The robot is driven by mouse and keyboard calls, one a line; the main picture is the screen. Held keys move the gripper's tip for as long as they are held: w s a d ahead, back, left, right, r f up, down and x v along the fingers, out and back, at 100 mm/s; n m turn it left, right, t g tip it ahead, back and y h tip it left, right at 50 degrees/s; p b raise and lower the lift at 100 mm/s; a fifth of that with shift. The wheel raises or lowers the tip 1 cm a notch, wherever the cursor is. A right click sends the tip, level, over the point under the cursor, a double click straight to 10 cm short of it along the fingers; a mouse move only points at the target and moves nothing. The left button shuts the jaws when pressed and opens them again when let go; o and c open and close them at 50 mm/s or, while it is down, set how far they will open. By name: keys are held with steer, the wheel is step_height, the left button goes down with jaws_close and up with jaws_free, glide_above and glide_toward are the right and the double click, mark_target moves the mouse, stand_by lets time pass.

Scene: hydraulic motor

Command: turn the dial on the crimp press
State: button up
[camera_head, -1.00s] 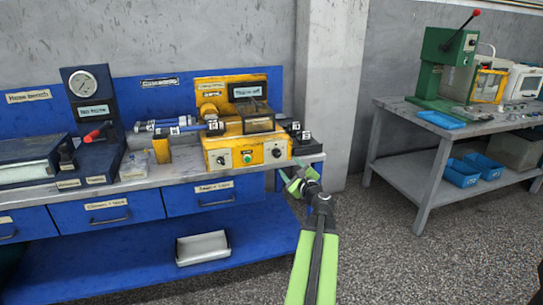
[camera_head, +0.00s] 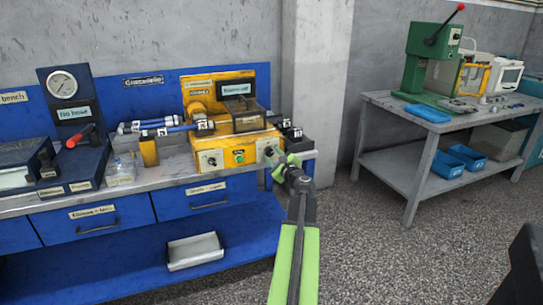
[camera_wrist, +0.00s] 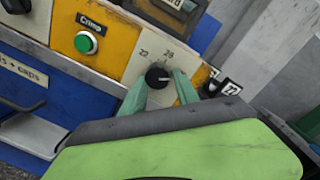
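The crimp press (camera_head: 224,119) is a yellow machine on the blue bench, with a clear-fronted box on top. In the wrist view its black dial (camera_wrist: 157,76) sits on a pale plate with numbers; one reads 22. In the head view my gripper largely covers this dial. My gripper (camera_wrist: 158,88) is open, with one green finger on each side of the dial and gaps beside the knob. Whether the fingertips reach past the knob's face is unclear. In the head view my gripper (camera_head: 273,156) is at the press's front right.
A green "Crimp" button (camera_wrist: 86,42) is left of the dial; another knob (camera_head: 212,160) is further left. Labelled fittings (camera_head: 291,131) stand right of the press. Blue drawers (camera_head: 191,197) lie below. A grey table (camera_head: 400,112) with a green press stands right, across open floor.

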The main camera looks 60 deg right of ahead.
steer(key=shift+w, duration=0.1)
jaws_close()
steer(key=shift+w+d, duration=0.1)
steer(key=shift+d, duration=0.15)
steer(key=shift+a, duration=0.2)
steer(key=shift+n, duration=0.3)
steer(key=n+p, duration=0.1)
steer(key=n, duration=0.3)
steer(key=shift+r, duration=0.1)
steer(key=n, duration=0.3)
steer(key=shift+a+g, duration=0.1)
steer(key=shift+g, duration=0.2)
steer(key=shift+r+n+p, duration=0.1)
steer(key=shift+n+p, duration=0.35)
steer(key=shift+n, duration=1.55)
